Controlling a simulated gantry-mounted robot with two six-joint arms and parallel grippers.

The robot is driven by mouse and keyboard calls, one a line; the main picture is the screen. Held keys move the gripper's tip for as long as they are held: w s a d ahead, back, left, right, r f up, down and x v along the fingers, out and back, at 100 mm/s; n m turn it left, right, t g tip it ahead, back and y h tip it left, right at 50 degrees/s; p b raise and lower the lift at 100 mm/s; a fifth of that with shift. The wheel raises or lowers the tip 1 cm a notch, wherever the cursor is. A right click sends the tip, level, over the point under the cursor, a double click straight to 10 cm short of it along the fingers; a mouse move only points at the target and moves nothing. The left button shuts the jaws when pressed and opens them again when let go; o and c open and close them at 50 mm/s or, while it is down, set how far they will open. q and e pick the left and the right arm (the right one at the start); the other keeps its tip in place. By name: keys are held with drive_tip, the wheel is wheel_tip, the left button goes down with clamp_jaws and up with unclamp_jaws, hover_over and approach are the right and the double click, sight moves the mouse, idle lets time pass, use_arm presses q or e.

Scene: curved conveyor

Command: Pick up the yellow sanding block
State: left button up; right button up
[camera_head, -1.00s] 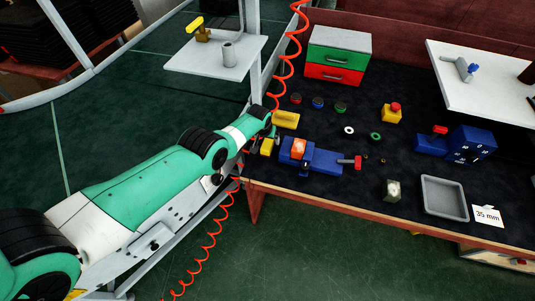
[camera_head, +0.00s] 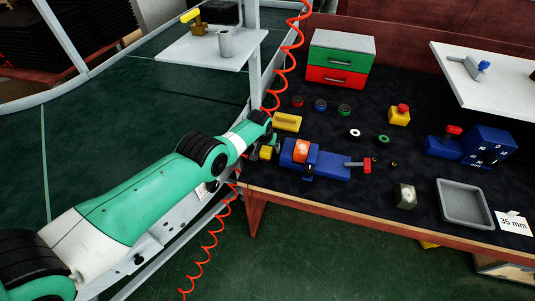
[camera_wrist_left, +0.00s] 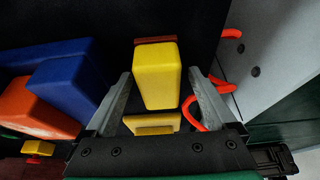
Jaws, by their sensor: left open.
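The yellow sanding block (camera_head: 266,152) lies on the dark bench top at its left front corner, left of the blue vise. In the left wrist view the yellow block (camera_wrist_left: 156,75) shows a reddish-brown strip along its far edge. My left gripper (camera_head: 272,140) is just over the block and partly hidden by its own wrist in the head view. In the left wrist view its two grey fingers (camera_wrist_left: 160,88) are spread, one on each side of the block with gaps, not gripping it. My right gripper is in neither view.
A second, longer yellow piece (camera_head: 287,122) lies just behind the block. The blue vise (camera_head: 315,163) with an orange piece (camera_head: 301,149) stands close on the right. A red coiled hose (camera_head: 283,75) hangs at the bench's left edge. A grey tray (camera_head: 465,203) lies at the right.

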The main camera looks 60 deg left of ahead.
use_arm(q)
drive_tip(key=shift+r, duration=0.1)
clamp_jaws()
idle(0.3)
drive_tip(key=shift+r+p, duration=0.45)
wheel_tip(320, 180, up, 4)
drive_tip(key=p, duration=0.4)
drive_tip(key=shift+s+d+f, duration=0.1)
drive_tip(key=shift+d+f, duration=0.05)
drive_tip(key=shift+f, duration=0.05)
drive_tip(key=s+d+r+p, duration=0.3)
drive_tip(key=d+p, duration=0.3)
drive_tip(key=p, duration=0.7)
drive_tip(key=s+d+r+p, duration=0.3)
drive_tip(key=d+r+p, duration=0.2)
drive_tip(key=p, duration=0.9)
drive_tip(key=shift+s+d+r, duration=0.25)
drive_tip(key=shift+s+d, duration=0.05)
drive_tip(key=shift+d, duration=0.2)
